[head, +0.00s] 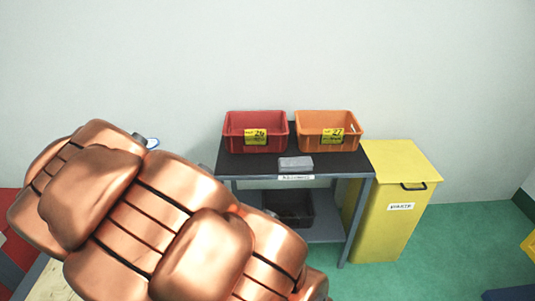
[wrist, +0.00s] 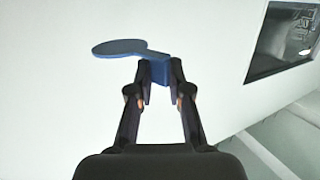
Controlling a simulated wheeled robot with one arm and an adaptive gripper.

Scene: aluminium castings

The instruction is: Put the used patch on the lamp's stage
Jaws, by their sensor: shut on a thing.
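My gripper (wrist: 160,82) is shut on the small block-like end of a blue paddle-shaped piece, which I take to be the used patch (wrist: 118,48). Its flat round end sticks out to the left, past the fingertips, in the wrist view. The piece is held clear, with a plain pale surface behind it. In the head view my copper-coloured arm covers the lower left and hides most of the gripper. A small blue and white bit shows just past the arm there, and I cannot tell what it is. I cannot make out the lamp or its stage in either view.
A dark-topped bench (head: 255,163) carries a red crate (head: 234,133), an orange crate (head: 309,131) and a grey block (head: 296,163). A black crate (head: 289,208) sits on its lower shelf. A yellow waste bin (head: 385,220) stands at its right. Green floor is clear in front.

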